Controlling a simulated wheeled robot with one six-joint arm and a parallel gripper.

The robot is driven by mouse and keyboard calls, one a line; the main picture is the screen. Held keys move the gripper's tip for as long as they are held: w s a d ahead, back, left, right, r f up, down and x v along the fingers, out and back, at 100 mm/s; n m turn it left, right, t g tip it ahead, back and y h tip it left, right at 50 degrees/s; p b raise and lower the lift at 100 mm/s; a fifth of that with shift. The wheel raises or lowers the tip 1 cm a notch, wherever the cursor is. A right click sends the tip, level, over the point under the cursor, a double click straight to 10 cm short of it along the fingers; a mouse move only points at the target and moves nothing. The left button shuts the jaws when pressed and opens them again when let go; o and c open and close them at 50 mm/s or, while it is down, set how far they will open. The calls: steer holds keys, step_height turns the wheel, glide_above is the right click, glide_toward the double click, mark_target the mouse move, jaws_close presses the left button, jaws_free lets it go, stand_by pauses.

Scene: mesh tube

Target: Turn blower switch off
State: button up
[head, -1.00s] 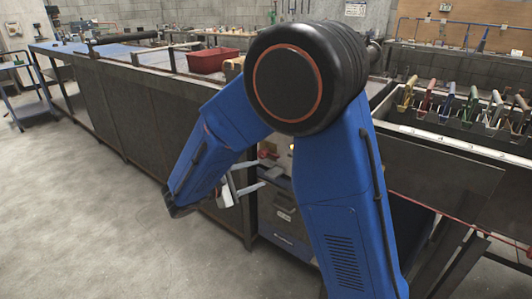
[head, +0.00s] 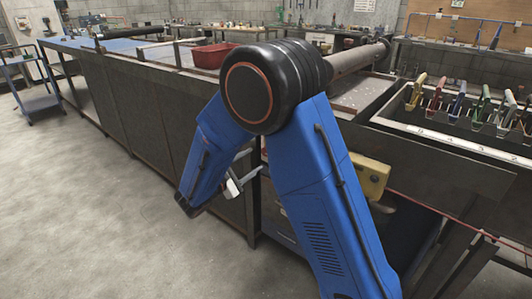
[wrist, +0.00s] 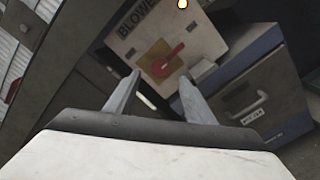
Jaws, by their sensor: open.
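The blower switch box (wrist: 150,40) is a pale box with the black letters "BLOWE" in the wrist view, tilted in the picture. Its red rotary handle (wrist: 166,63) sits on a yellow plate (wrist: 152,54), its longer end pointing up and right. Contact cannot be seen. In the head view my gripper (head: 259,158) is beside the bench, and my arm hides the switch.
A blue and grey cabinet (wrist: 262,85) with a handle and label stands right of the switch. In the head view are the long dark bench (head: 130,95), a red bin (head: 211,54), a yellow block (head: 369,176) and a trough of coloured handles (head: 450,130).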

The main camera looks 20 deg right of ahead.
steer(key=x, duration=0.9)
steer(key=c, duration=1.1)
